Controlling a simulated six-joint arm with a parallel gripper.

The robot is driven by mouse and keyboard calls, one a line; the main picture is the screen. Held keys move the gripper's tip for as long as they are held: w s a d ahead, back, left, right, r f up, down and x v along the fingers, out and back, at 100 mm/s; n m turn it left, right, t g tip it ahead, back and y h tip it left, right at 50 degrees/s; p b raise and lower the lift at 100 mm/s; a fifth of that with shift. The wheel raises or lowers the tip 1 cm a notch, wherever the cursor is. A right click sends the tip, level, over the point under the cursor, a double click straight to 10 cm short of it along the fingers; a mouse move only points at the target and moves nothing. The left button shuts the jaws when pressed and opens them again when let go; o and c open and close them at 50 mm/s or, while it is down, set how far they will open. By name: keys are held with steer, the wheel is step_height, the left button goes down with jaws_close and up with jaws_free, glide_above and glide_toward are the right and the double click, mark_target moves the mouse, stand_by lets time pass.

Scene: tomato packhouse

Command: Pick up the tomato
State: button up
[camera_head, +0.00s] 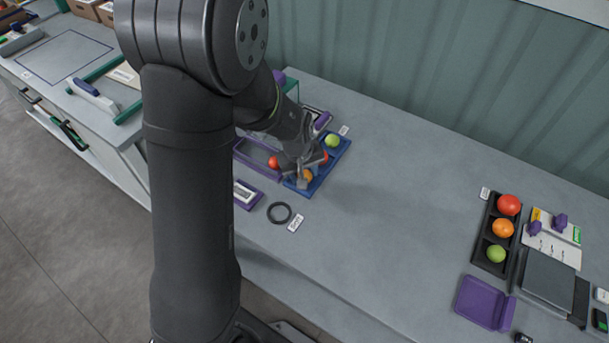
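My gripper (313,168) points down over a blue tray (318,184) in the middle of the bench. In the blue tray, a green tomato (332,140) sits at the far end, a red one (325,157) shows partly behind my fingers, and an orange one (307,175) is by the fingertips at the near end. Another red tomato (273,162) sits left of my gripper, by a purple-rimmed tray (250,164). The fingers are small and overlap the tomatoes, so I cannot tell whether they touch or hold one.
A black tray (481,249) at right holds a red, an orange and a green tomato. Near it are a scale (549,280) and a purple tray (484,303). A black ring (279,213) lies in front of the blue tray. The bench between is clear.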

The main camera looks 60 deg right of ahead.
steer(key=shift+c, duration=0.2)
steer(key=c, duration=0.3)
steer(key=shift+r, duration=0.1)
